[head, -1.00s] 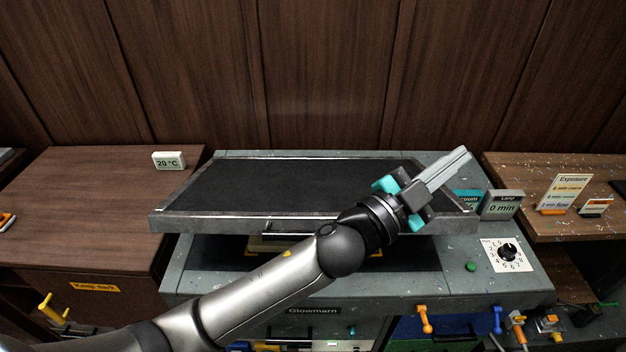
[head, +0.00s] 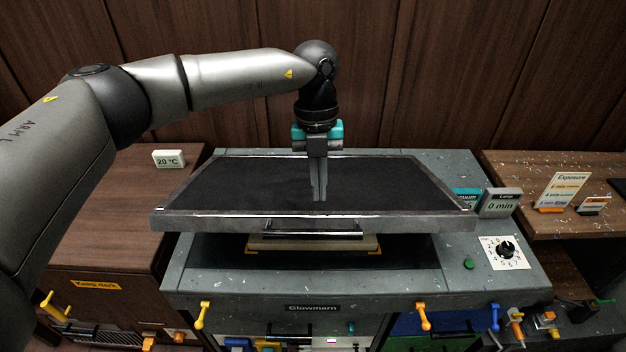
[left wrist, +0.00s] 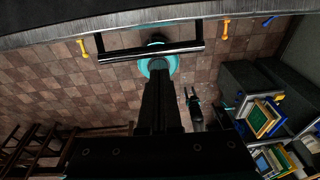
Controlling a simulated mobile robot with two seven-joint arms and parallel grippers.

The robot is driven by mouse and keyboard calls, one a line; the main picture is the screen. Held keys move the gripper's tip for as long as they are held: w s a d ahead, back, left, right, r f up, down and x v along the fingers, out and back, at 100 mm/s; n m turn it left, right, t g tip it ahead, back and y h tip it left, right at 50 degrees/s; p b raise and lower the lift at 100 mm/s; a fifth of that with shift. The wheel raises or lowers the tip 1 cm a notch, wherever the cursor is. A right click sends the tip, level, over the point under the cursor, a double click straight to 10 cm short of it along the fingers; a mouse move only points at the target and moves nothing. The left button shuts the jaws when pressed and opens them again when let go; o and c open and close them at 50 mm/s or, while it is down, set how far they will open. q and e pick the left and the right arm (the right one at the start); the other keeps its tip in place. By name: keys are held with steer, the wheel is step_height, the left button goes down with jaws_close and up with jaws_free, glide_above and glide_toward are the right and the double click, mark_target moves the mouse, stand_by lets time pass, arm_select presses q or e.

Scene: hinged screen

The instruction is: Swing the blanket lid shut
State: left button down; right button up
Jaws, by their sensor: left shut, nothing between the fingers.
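The blanket lid (head: 250,190) is a black sheet in a grey metal frame. It stands partly open, its front edge raised above the grey machine, with a dark gap below. A bar handle (head: 312,234) runs along its front edge; the handle also shows in the left wrist view (left wrist: 150,53). My left gripper (head: 319,198) points down over the middle of the lid, behind the handle. Its fingers are shut and empty. I cannot tell whether the tips touch the lid. My right gripper is not in view.
A pale block with yellow corner marks (head: 312,244) lies on the bed under the lid. A dial (head: 506,250), green button (head: 469,264) and lamp display (head: 500,204) are at the right. A wooden wall stands behind. Side cabinets flank the machine.

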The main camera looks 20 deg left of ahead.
mark_target(313, 230)
arm_select(q)
steer(key=shift+y, duration=0.3)
steer(key=f+b, duration=0.3)
steer(key=f, duration=0.2)
steer(key=s+a+f+b, duration=0.1)
steer(key=f+b, duration=0.1)
steer(key=f, duration=0.1)
steer(key=shift+f+b, duration=0.15)
steer(key=shift+b, duration=0.2)
step_height(313, 230, down, 16)
steer(key=s+b, duration=0.2)
steer(key=b, duration=0.6)
steer(key=shift+s+d+r, duration=0.25)
steer(key=shift+s+d, duration=0.15)
steer(key=shift+d, duration=0.05)
stand_by(0.4)
